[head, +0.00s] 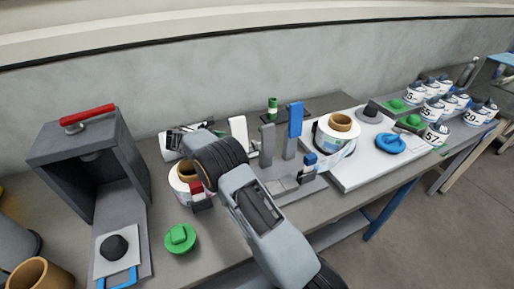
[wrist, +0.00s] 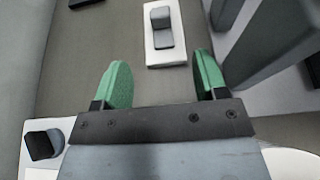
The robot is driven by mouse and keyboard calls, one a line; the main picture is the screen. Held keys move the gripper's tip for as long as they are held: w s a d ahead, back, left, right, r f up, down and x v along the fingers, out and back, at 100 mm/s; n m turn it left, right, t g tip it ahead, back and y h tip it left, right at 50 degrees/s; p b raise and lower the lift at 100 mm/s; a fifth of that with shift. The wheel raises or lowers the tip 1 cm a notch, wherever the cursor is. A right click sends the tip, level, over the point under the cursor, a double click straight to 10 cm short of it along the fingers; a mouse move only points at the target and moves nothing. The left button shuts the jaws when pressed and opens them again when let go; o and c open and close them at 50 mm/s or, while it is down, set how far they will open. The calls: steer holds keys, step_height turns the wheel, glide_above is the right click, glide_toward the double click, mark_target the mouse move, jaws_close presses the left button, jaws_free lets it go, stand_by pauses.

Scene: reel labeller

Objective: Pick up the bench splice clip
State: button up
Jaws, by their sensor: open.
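My gripper (wrist: 160,85) is open in the wrist view, with two green fingertips apart and nothing between them. Ahead of the fingertips, a small grey block (wrist: 161,27) sits on a white plate (wrist: 165,57); it may be the bench splice clip, but I cannot tell for sure. The plate lies beyond the gap between the fingers, apart from them. In the head view my arm reaches over the bench and hides the fingertips. A white piece (head: 238,128) beside my wrist there may be the same plate.
Grey uprights (wrist: 280,45) stand close on the right in the wrist view. In the head view, a blue-topped post (head: 295,120), a label reel (head: 336,138) on a white board (head: 352,178), a green knob (head: 180,238) and a dark open box (head: 85,150) surround my arm.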

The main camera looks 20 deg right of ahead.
steer(key=p, duration=0.1)
glide_toward(253, 143)
steer(key=x, duration=0.2)
steer(key=shift+w+d+f, duration=0.15)
steer(key=shift+d+f, duration=0.1)
steer(key=shift+d, duration=0.05)
steer(key=shift+p+x, duration=0.85)
steer(key=shift+x, duration=2.05)
steer(key=shift+a, duration=0.1)
steer(key=shift+c, duration=0.4)
steer(key=c, duration=0.9)
steer(key=shift+c, duration=0.2)
